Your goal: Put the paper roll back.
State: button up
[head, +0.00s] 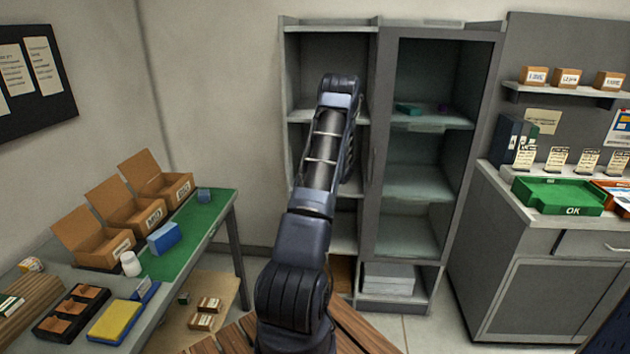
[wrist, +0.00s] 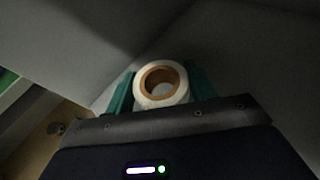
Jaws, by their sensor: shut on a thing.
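The paper roll (wrist: 163,101) is white with a brown core and shows in the middle of the wrist view, its open end towards the camera. My gripper (wrist: 161,84) is shut on it, with a teal finger on each side. In the head view my arm reaches up in front of the grey cabinet's open left column (head: 302,75). My gripper and the roll are hidden behind the arm there. The wrist view shows plain grey surfaces around and beyond the roll; I cannot tell which shelf part they belong to.
The cabinet's right column (head: 405,155) holds a few small items and a white stack at its bottom. A table (head: 200,225) with open cardboard boxes (head: 128,210) stands left. A counter (head: 500,187) with a green tray (head: 557,196) stands right. A wooden surface (head: 365,330) lies below my arm.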

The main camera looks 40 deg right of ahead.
jog(key=shift+f, duration=1.25)
jog(key=o, duration=1.1)
jog(key=shift+f, duration=0.1)
